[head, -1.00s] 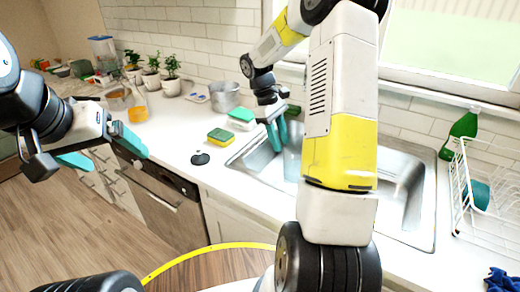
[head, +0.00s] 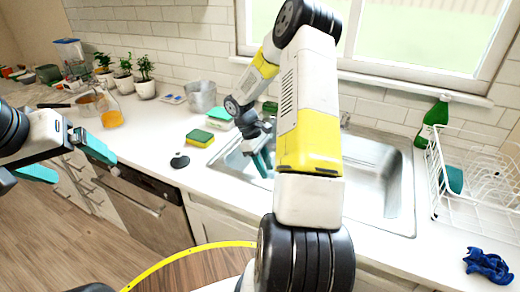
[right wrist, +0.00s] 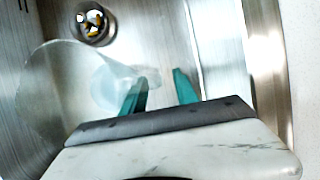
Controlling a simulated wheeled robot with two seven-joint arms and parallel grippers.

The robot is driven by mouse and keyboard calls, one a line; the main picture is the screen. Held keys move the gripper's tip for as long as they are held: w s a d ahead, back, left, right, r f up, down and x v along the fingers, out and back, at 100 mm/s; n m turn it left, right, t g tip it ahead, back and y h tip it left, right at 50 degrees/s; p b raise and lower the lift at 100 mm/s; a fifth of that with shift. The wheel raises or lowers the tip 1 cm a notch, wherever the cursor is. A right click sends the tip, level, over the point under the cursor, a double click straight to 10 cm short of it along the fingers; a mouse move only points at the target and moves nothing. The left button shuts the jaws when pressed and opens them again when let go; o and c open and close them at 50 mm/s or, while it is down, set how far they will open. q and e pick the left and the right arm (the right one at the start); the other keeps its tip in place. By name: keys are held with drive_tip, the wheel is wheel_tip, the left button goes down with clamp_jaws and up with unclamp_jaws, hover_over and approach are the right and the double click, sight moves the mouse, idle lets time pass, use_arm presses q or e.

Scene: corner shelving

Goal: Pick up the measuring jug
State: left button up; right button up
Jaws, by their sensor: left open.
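A clear, see-through vessel (right wrist: 55,85), which looks like the measuring jug, lies in the steel sink in the right wrist view. It seems tilted or on its side, and its outline is faint. My right gripper (right wrist: 160,92) has its two teal fingers apart, with the left finger overlapping the vessel's near end. I cannot tell if they touch. In the head view my right gripper (head: 262,162) reaches down into the sink (head: 385,185), and my arm hides much of the basin. My left gripper (head: 78,160) is open and empty, left of the counter front.
A green-yellow sponge (head: 200,138), a metal pot (head: 202,97) and a glass jug with orange liquid (head: 112,116) stand on the counter. A white dish rack (head: 480,185), green bottle (head: 434,122) and blue cloth (head: 488,265) are at right. The sink drain (right wrist: 90,22) is visible.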

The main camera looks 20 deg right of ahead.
drive_tip(key=shift+x, duration=0.75)
clamp_jaws()
idle(0.9)
